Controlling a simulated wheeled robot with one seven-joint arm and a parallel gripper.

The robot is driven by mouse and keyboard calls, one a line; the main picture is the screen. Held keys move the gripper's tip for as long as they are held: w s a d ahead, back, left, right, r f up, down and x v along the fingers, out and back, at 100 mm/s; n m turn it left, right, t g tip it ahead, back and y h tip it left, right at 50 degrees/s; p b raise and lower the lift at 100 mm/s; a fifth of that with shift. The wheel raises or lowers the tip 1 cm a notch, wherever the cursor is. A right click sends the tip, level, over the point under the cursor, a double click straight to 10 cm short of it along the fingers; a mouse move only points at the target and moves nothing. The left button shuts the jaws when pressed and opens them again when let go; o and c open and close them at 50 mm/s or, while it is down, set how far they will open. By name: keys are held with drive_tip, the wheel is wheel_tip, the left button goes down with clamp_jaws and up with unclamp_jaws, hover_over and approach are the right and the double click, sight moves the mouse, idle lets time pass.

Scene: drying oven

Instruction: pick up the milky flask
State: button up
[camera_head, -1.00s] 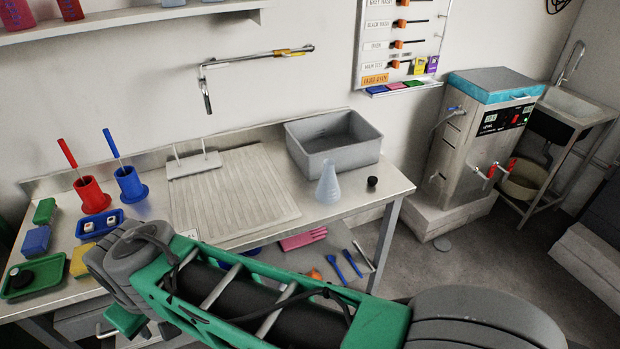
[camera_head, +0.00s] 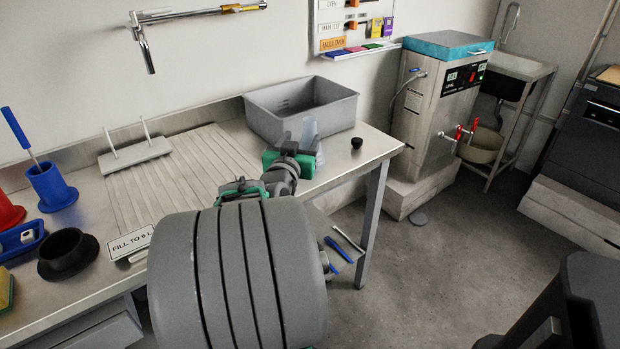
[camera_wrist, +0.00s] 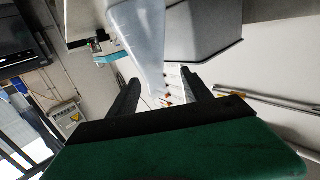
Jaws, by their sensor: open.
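The milky flask (camera_head: 308,133) stands on the bench in front of the grey tub, partly hidden behind my gripper (camera_head: 297,150) in the head view. In the wrist view, which looks upside down, the flask (camera_wrist: 142,35) is large and translucent, with its wide body at the top and its narrow neck pointing down. My gripper (camera_wrist: 162,84) is open, with its two dark fingers on either side of the neck end. I cannot tell whether either finger touches the flask.
The grey tub (camera_head: 262,116) stands close behind the flask. A small black stopper (camera_head: 356,143) lies to its right, near the bench edge. A ribbed drainboard (camera_head: 160,196) and a white peg rack (camera_head: 134,158) lie to the left. The steel water bath (camera_head: 432,120) stands beyond the bench.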

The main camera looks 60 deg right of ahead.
sight(313, 123)
drive_tip(key=x, duration=0.5)
drive_tip(key=s+r+x, duration=0.1)
drive_tip(key=x, duration=0.2)
drive_tip(key=shift+s+d+r, duration=0.1)
drive_tip(key=shift+d, duration=0.1)
drive_tip(key=shift+c, duration=0.6)
clamp_jaws()
